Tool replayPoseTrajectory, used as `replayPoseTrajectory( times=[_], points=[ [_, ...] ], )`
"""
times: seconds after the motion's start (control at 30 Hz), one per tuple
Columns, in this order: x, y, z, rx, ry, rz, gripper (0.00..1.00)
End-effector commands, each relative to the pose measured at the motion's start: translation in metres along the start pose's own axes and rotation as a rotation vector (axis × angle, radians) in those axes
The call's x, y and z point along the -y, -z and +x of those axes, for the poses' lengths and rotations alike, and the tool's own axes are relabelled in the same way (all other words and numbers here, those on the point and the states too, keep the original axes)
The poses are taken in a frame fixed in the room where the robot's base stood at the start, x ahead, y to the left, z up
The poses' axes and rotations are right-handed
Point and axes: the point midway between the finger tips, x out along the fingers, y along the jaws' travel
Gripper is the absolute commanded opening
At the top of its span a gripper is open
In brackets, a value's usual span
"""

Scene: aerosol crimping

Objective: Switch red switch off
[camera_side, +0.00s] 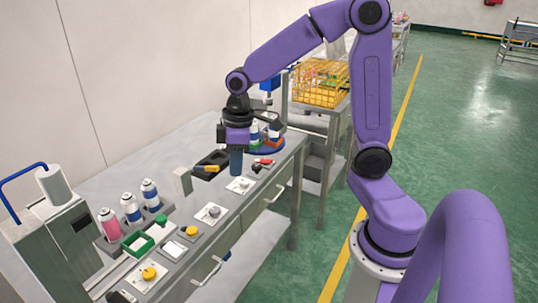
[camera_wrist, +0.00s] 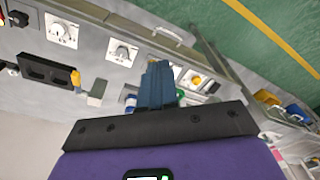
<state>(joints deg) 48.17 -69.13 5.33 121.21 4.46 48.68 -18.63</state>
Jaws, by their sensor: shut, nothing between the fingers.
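The red switch (camera_side: 263,161) is a small red part on a dark base near the far front edge of the bench. Its on or off position is too small to tell. My gripper (camera_side: 236,173) points down over the bench, to the left of the red switch in the side view and apart from it. Its blue fingers are together and empty.
White plates with grey knobs (camera_side: 211,213) line the front edge. A black tray with a yellow-handled tool (camera_side: 207,168) lies behind my gripper. Several spray cans (camera_side: 131,208), a green frame (camera_side: 138,244) and yellow buttons (camera_side: 149,273) are at the near end. A yellow basket (camera_side: 320,84) stands beyond.

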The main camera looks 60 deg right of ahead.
Motion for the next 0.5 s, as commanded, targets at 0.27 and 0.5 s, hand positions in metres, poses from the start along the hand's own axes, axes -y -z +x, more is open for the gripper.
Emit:
replayPoseTrajectory(
  times=[0.27, 0.5],
  points=[
    [-0.123, 0.009, 0.013, -0.041, -0.024, 0.217, 0.0],
    [-0.232, -0.026, 0.025, -0.076, -0.059, 0.393, 0.0]
  ],
)
